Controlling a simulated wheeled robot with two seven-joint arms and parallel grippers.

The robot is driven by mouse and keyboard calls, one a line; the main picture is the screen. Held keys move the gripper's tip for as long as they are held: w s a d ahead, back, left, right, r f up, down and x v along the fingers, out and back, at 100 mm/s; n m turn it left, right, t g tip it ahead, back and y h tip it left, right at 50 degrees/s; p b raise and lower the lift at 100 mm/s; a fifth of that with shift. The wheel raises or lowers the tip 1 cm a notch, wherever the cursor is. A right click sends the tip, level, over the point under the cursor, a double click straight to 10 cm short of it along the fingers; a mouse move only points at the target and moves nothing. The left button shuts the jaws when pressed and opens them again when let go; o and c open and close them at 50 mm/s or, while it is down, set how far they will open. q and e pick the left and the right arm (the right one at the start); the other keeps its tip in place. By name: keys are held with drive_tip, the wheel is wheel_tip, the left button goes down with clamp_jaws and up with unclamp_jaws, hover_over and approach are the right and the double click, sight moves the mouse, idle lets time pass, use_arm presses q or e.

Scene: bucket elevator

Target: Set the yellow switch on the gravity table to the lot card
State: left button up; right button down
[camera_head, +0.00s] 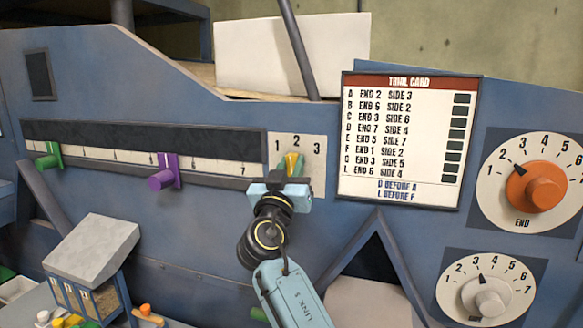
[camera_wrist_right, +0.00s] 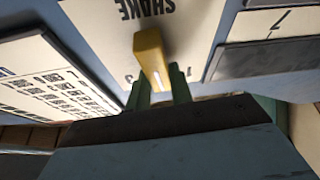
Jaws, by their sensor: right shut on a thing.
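The yellow switch (camera_head: 291,162) stands on a white plate (camera_head: 314,165) numbered 1, 2, 3 on the blue machine panel. It appears just below the 2; my gripper hides its lower part. In the right wrist view the yellow switch (camera_wrist_right: 149,52) sits between the green fingers of my right gripper (camera_wrist_right: 160,88), which is shut on it. The plate there reads "SHAKE" upside down. A card headed "TRIAL CARD" (camera_head: 402,196) hangs to the right, listing letters with END and SIDE numbers. No card labelled as a lot card shows. My left gripper is out of view.
Left of the plate runs a scale with a green slider (camera_head: 48,157) and a purple slider (camera_head: 164,174). An orange END dial (camera_head: 537,188) and a grey dial (camera_head: 490,300) are at right. A grey-lidded box (camera_head: 92,245) stands lower left.

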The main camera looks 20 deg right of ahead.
drive_tip(key=shift+n+t+y, duration=0.4)
drive_tip(key=shift+n+y, duration=0.2)
drive_tip(key=shift+n, duration=0.6)
drive_tip(key=shift+a+n+y+p, duration=0.15)
drive_tip(key=shift+n+y+p, duration=0.45)
drive_tip(key=shift+n+p, duration=0.45)
drive_tip(key=n+y+p, duration=0.2)
drive_tip(key=n, duration=0.2)
drive_tip(key=shift+w+a+p, duration=0.1)
drive_tip(key=shift+w+p, duration=0.05)
drive_tip(key=shift+p, duration=0.15)
drive_tip(key=shift+a+f+n+y+p, duration=0.15)
drive_tip(key=shift+n+y+p, duration=0.35)
drive_tip(key=shift+n+p, duration=0.65)
drive_tip(key=c, duration=1.2)
unclamp_jaws()
drive_tip(key=shift+c, duration=0.2)
